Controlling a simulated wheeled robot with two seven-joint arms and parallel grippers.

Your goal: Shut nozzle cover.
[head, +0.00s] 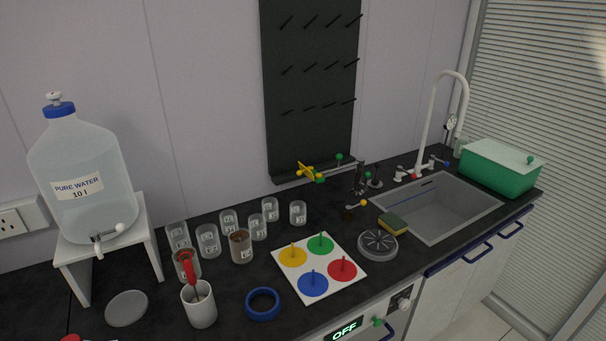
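Neither of my grippers is in view. I cannot tell for sure which part is the nozzle cover. A round grey ribbed fitting (378,244) lies on the dark counter in front of the sink. Beside it stands a small dark piece with a yellow ball knob (356,206). Behind them is a metal fixture with green knobs (340,164) and a yellow-green end piece (309,172). The water jug (79,171) at the left has a white spout (103,241) near its base. No cover's open or shut state can be made out.
Several labelled glass jars (208,241) stand along the counter. A white cup (200,306) holding a red-handled tool, a blue ring (263,303) and a board (330,286) with coloured discs are in front. The sink (447,205), a sponge (392,224) and a green box (497,168) are right.

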